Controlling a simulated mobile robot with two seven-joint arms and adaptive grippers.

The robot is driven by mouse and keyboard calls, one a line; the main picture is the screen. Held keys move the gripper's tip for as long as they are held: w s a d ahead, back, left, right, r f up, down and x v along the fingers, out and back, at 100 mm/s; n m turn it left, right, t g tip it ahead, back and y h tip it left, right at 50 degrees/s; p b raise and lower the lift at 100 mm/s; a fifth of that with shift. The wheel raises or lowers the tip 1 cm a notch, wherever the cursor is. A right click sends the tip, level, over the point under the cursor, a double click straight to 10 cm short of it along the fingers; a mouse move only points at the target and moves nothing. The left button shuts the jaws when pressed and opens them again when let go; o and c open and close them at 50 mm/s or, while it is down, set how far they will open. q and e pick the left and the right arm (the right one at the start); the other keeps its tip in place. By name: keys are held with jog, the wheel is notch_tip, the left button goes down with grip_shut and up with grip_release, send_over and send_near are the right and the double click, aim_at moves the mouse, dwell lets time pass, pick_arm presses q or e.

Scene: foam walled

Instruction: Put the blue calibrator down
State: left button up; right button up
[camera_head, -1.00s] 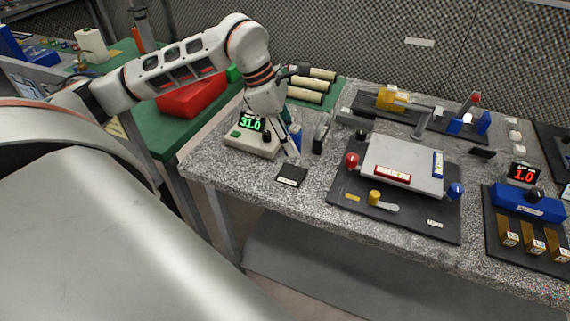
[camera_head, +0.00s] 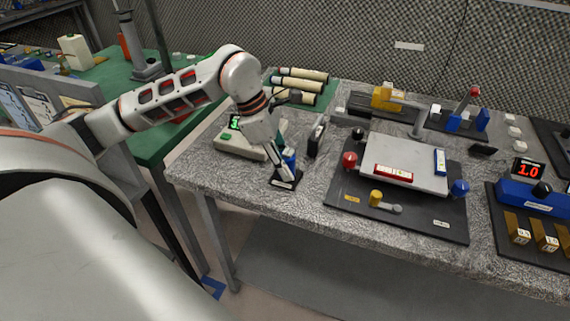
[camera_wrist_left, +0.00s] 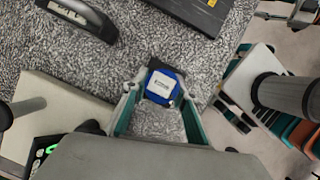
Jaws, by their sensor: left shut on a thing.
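The blue calibrator (camera_head: 290,157) is between the fingers of my left gripper (camera_head: 285,168), low over the small black pad (camera_head: 287,184) near the table's front edge. In the left wrist view, the calibrator (camera_wrist_left: 162,86) shows a blue rim and a white labelled top. My left gripper (camera_wrist_left: 160,98) is shut on it, with one teal finger on each side. Dark edges of the pad (camera_wrist_left: 157,65) show around it. I cannot tell whether the calibrator touches the pad. My right gripper is not in view.
A pale device with a green display (camera_head: 238,146) stands just left of the gripper. A dark upright handle (camera_head: 316,137) stands to the right. A black board with a grey plate (camera_head: 405,163) lies farther right. Speckled tabletop (camera_head: 225,178) is bare in front of the device.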

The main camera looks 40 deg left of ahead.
pick_arm(q)
jog(key=shift+f, duration=0.2)
jog(key=o, duration=1.1)
jog(key=shift+r, duration=0.1)
jog(key=shift+a+r, duration=0.1)
jog(key=shift+r, duration=0.15)
jog(key=p+v, duration=0.7)
jog(key=v, duration=0.4)
jog(key=shift+a+r, duration=0.1)
jog(key=shift+r, duration=0.25)
